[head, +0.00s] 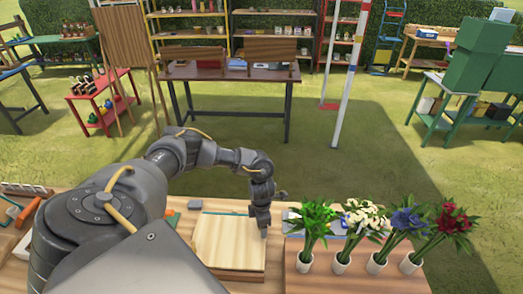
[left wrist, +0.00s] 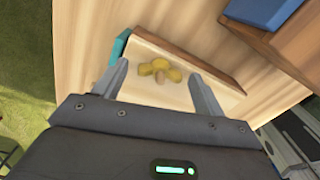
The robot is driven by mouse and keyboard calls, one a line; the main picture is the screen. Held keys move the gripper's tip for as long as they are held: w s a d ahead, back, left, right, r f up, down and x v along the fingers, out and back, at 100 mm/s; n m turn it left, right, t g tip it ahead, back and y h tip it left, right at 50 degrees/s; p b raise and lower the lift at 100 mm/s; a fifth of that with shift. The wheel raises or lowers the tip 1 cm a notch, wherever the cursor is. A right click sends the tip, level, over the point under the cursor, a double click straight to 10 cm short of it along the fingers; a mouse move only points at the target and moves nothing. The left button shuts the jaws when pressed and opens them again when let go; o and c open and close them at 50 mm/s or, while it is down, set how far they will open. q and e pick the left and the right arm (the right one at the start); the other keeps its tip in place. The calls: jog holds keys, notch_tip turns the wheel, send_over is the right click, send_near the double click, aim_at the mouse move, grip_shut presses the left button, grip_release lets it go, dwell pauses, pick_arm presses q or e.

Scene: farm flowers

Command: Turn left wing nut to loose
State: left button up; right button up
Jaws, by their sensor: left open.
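A yellow wing nut (left wrist: 160,71) with rounded lobes sits on a pale wooden board (left wrist: 160,100) in the left wrist view. My left gripper (left wrist: 158,74) is open, with one finger on each side of the wing nut and gaps visible between them. In the head view my left gripper (head: 263,228) points down at the right edge of a flat wooden press-like board (head: 225,240) on the table. The wing nut cannot be made out there. My right gripper is not in view.
Small white pots with green, white (head: 366,222), blue and red (head: 452,222) flowers stand on a wooden stand (head: 320,268) to the right. A blue item (left wrist: 262,12) lies near the board in the wrist view. Shelves and tables stand behind on grass.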

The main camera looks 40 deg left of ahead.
pick_arm(q)
jog(key=c, duration=1)
